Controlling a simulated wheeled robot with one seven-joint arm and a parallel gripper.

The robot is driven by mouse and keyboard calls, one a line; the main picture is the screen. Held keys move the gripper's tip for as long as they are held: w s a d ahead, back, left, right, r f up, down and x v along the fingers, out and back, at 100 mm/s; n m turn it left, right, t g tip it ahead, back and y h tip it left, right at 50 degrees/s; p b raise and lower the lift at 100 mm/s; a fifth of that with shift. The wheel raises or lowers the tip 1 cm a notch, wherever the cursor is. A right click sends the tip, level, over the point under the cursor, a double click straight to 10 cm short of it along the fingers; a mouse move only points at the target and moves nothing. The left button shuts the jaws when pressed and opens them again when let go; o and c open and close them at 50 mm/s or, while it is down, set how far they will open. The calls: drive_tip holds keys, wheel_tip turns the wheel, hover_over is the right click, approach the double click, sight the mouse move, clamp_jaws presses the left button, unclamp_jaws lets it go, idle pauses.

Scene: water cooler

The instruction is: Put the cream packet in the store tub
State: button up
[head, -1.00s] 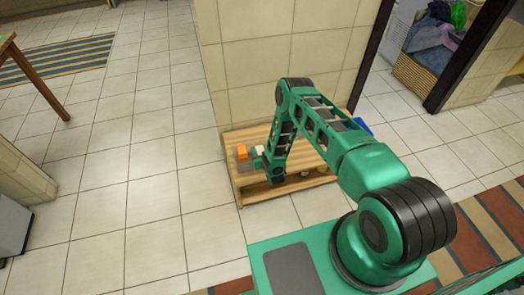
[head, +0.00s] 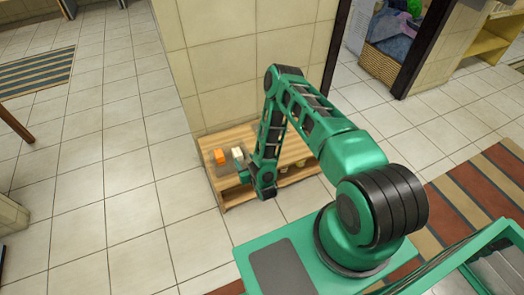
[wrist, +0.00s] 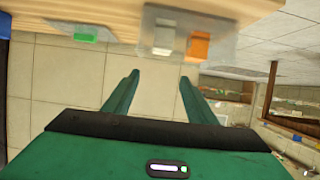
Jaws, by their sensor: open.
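A pale block (head: 238,153), which looks like the cream packet, stands on the low wooden unit beside an orange block (head: 220,157). In the wrist view, which looks upside down, the pale block (wrist: 163,38) and the orange block are close together at a grey panel. My gripper (wrist: 159,80) is open and empty, its two fingers apart from the blocks and pointing toward the unit. In the head view my arm hides part of the unit. I cannot make out the store tub with certainty; a blue edge (wrist: 4,55) shows at the far left of the wrist view.
The wooden unit (head: 215,187) stands against a tiled wall corner (head: 235,90). A green item (wrist: 87,33) sits on it in the wrist view. Small items show on its lower level. Tiled floor (head: 130,200) to the left is clear.

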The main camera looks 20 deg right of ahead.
drive_tip(key=w+d+r+g+h, duration=0.1)
drive_tip(key=w+d+r+g, duration=0.1)
drive_tip(key=w+d+r, duration=0.35)
drive_tip(key=w+d+r+g+h, duration=0.1)
drive_tip(key=w+d+r+g, duration=0.1)
drive_tip(key=d+r, duration=0.6)
drive_tip(key=s+d+r+m+g+h, duration=0.1)
drive_tip(key=s+d+r+g, duration=0.2)
drive_tip(key=r, duration=0.6)
drive_tip(key=s+d+r+m, duration=0.1)
drive_tip(key=s+d+r, duration=0.3)
drive_tip(key=r, duration=0.5)
drive_tip(key=s+d+r+m+g, duration=0.1)
drive_tip(key=s+d+r+g, duration=0.1)
drive_tip(key=s+r, duration=0.6)
drive_tip(key=s+a+r+m+g+y, duration=0.1)
drive_tip(key=s+r, duration=0.3)
drive_tip(key=s, duration=0.6)
drive_tip(key=s+a+r+m+g+y, duration=0.1)
drive_tip(key=s+r, duration=0.4)
drive_tip(key=s, duration=0.6)
drive_tip(key=s+a+r+m+g+y, duration=0.1)
drive_tip(key=s+a+r+g, duration=0.1)
drive_tip(key=s, duration=0.8)
wheel_tip(320, 180, up, 3)
drive_tip(key=shift+s+a+f+g, duration=0.2)
drive_tip(key=shift+s+a+g, duration=0.15)
drive_tip(key=shift+a, duration=0.25)
